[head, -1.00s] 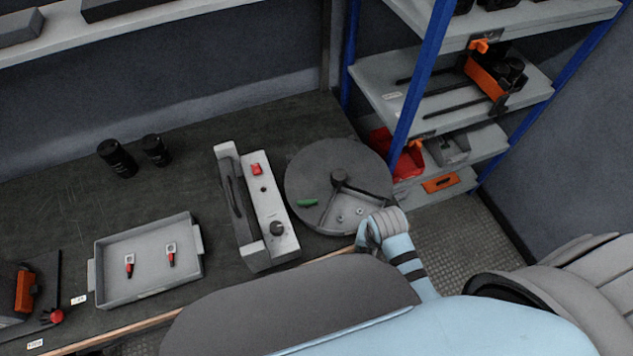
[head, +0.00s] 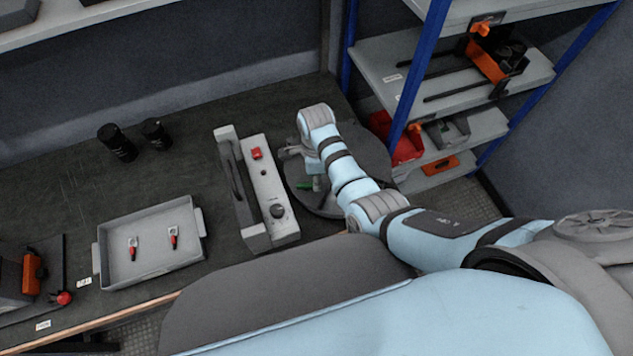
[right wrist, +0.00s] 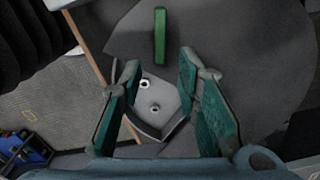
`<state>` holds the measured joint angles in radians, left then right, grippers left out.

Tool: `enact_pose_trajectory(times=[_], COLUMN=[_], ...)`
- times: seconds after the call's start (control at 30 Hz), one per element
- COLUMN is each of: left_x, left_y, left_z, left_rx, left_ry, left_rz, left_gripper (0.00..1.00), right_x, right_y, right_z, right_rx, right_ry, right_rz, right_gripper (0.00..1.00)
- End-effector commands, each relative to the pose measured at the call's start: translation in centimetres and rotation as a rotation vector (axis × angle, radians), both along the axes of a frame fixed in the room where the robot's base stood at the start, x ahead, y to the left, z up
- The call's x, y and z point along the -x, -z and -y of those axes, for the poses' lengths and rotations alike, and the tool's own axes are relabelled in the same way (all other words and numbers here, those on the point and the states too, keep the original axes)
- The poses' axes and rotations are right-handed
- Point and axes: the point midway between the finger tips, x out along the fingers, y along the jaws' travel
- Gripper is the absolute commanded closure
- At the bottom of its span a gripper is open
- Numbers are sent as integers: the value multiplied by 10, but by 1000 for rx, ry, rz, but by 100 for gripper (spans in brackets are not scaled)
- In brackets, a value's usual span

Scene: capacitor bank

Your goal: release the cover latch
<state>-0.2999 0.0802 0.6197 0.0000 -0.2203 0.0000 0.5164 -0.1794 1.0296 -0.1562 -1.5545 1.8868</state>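A round grey disc (head: 375,165) lies on the bench, largely covered by my right arm in the head view. It carries a small green bar (head: 304,185), which shows clearly in the right wrist view (right wrist: 160,36). Beside the bar is a light grey wedge-shaped recess (right wrist: 160,120) with two small round fittings. My right gripper (right wrist: 160,68) is open and empty, pointing down over the disc. Its fingers frame the fittings, with the green bar just beyond the fingertips; contact cannot be told. Which part is the cover latch is not clear. My left gripper is out of view.
A grey control box (head: 265,190) with a red button and dark knob stands just left of the disc. A tray (head: 150,272) with two red-tipped parts and two black cylinders (head: 118,142) are farther left. Blue-posted shelving (head: 420,75) rises at right.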

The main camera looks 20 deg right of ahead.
Motion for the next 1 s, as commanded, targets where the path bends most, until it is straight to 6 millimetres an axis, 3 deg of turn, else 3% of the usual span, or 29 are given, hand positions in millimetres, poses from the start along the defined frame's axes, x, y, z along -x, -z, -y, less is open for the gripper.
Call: enact_pose_trajectory(times=[0.03, 0.13, 0.43, 0.47, 0.63, 0.8, 1.0], left_x=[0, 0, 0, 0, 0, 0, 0], left_y=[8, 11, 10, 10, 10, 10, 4], left_z=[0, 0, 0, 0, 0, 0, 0], left_rx=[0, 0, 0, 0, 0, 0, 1], left_ry=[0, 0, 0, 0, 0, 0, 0], left_rz=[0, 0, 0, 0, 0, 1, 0], left_gripper=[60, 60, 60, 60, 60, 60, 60], right_x=[0, 0, 0, 0, 0, -1, -4], right_y=[13, 24, 26, 26, 26, 26, 25], right_z=[0, 0, 0, 0, 0, 0, 0], right_rx=[1, 0, -1, -1, -1, -1, -1], right_ry=[0, -1, -1, -1, -1, -6, -132], right_rz=[-2, 0, 1, 1, 1, 1, 1], right_gripper=[70, 70, 70, 72, 99, 100, 100])
